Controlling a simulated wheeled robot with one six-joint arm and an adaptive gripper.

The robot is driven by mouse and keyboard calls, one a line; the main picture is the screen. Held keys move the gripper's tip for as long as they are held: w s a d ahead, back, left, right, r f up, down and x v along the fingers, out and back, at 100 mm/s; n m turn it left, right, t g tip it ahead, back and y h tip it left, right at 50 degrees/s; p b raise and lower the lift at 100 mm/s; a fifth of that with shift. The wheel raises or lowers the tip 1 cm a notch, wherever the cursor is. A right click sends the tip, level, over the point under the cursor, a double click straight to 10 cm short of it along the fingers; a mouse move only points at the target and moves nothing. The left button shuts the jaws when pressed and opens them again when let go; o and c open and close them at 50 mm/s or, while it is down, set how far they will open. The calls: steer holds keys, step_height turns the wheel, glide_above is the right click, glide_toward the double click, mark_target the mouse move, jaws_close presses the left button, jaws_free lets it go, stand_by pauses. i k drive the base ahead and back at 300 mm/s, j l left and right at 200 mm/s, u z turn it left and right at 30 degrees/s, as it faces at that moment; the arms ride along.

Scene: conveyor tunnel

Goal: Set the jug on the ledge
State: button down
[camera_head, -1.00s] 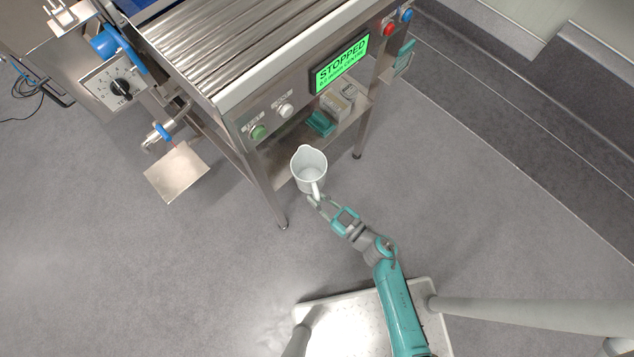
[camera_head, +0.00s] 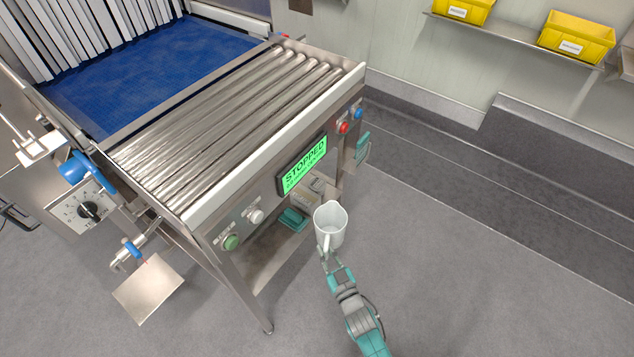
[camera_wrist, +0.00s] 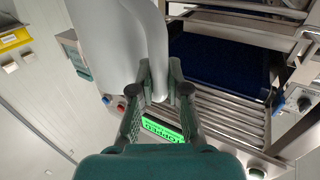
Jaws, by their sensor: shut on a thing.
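The white jug (camera_head: 331,228) is upright and held in front of the roller conveyor, below and right of the green display. My gripper (camera_head: 327,257) is shut on its handle, which faces me. In the wrist view the jug (camera_wrist: 105,42) fills the upper middle, and its handle (camera_wrist: 157,45) passes between the fingers of my gripper (camera_wrist: 160,80). The inside of the jug is too small to make out. A stepped grey ledge (camera_head: 560,150) runs along the foot of the wall, and a metal wall shelf (camera_head: 515,40) is above; I cannot tell which is meant.
The conveyor's steel rollers (camera_head: 220,125) and blue belt (camera_head: 150,70) lie at left. Yellow bins (camera_head: 575,37) stand on the wall shelf. A lower shelf under the conveyor holds small boxes (camera_head: 293,218). A square metal plate (camera_head: 148,288) sticks out at left. Floor at right is clear.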

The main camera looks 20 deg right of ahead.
mark_target(145, 296)
steer(key=k+u, duration=0.25)
steer(key=k+j+u, duration=0.1)
steer(key=u, duration=0.15)
steer(key=j+u, duration=0.15)
steer(key=u, duration=0.45)
steer(key=i+l+u, duration=0.2)
steer(key=l+u, duration=0.25)
steer(key=i+l, duration=0.1)
steer(key=l, duration=0.15)
steer(key=l+u, duration=0.15)
steer(key=i+j, duration=0.1)
steer(key=i, duration=0.65)
